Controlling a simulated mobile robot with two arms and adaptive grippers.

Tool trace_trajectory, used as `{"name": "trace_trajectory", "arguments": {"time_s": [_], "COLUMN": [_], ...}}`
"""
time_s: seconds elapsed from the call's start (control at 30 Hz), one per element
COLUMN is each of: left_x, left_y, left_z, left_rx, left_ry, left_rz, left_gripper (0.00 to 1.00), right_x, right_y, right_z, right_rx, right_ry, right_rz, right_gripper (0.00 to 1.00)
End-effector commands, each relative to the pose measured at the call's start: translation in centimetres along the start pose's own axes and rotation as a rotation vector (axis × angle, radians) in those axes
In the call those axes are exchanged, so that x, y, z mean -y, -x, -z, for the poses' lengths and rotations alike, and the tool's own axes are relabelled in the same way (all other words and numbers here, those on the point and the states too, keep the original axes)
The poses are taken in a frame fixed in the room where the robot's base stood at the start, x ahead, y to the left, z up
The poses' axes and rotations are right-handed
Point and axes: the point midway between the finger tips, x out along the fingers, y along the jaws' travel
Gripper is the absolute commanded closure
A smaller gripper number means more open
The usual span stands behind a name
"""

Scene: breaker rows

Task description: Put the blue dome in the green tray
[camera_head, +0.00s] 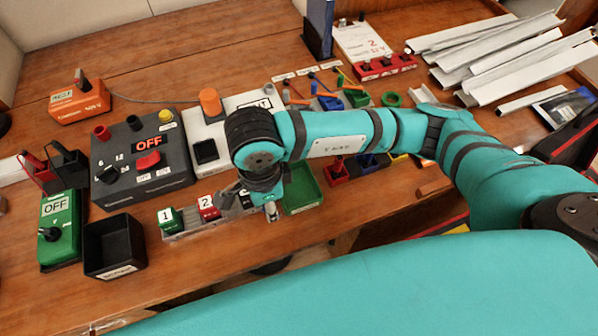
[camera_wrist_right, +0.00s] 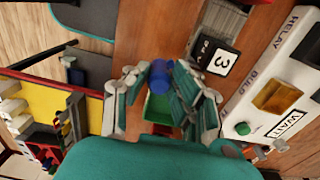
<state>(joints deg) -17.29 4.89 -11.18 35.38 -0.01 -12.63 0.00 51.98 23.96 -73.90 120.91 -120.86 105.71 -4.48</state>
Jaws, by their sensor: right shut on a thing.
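My right gripper (camera_wrist_right: 159,76) is shut on the blue dome (camera_wrist_right: 160,78), which shows between its fingertips in the wrist view. The green tray (camera_wrist_right: 158,112) shows just behind and below the dome there, partly hidden by the fingers. In the head view the green tray (camera_head: 303,192) lies right beside my right gripper (camera_head: 268,205), which points down near the table's front edge. The dome is hidden in the head view. I cannot tell how high it is held. My left gripper is not in view.
Numbered breaker blocks (camera_head: 208,207) stand in a row just left of the gripper. A black bin (camera_head: 114,247) and a grey OFF box (camera_head: 143,158) are further left. A white relay panel (camera_wrist_right: 285,85) is close by. Metal rails (camera_head: 510,55) fill the back right.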

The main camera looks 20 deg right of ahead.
Motion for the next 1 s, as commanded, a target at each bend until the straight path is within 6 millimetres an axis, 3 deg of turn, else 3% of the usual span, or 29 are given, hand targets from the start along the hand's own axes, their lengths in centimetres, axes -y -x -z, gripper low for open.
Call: {"name": "trace_trajectory", "arguments": {"time_s": [0.03, 0.2, 0.57, 0.77, 1.0], "left_x": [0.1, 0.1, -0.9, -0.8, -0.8], "left_y": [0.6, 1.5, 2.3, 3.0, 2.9], "left_z": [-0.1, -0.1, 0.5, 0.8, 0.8], "left_rx": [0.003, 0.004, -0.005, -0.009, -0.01], "left_ry": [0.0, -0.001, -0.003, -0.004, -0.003], "left_rz": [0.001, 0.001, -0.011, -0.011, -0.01], "left_gripper": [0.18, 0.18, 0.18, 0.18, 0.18], "right_x": [0.8, 3.2, 5.6, 5.3, 5.4], "right_y": [0.1, -0.3, -0.8, -3.9, -4.4], "right_z": [1.4, 4.6, 7.8, 7.4, 7.4], "right_rx": [-0.006, -0.003, -0.002, 0.0, 0.001], "right_ry": [-0.008, -0.005, -0.002, 0.001, 0.003], "right_rz": [-0.002, -0.002, -0.001, -0.004, 0.0], "right_gripper": [1.0, 1.0, 1.0, 1.0, 1.0]}}
